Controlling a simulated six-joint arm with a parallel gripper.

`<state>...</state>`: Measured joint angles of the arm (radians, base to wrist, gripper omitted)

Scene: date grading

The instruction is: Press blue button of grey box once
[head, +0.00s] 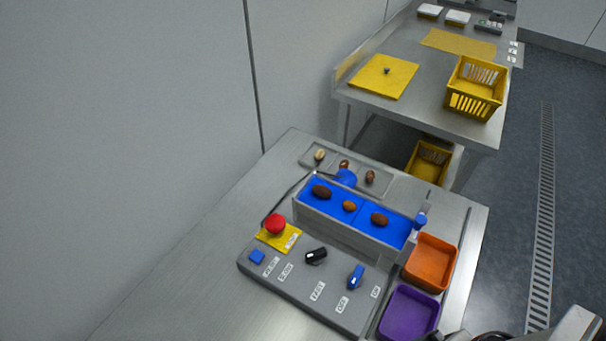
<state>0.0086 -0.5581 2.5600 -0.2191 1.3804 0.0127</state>
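The grey box (318,309) is a low control panel on the steel table. A black knob (315,257) and a blue knob (356,276) stand to the right, with small white labels on the panel. Only a part of my arm shows at the bottom right edge, well away from the blue button. My gripper's fingers are not visible.
Behind the box, a blue-topped conveyor (330,207) carries several dates. A grey tray (312,162) with dates lies beyond. An orange bin (430,262) and a purple bin (409,314) stand at the right. The table left of the box (190,275) is clear.

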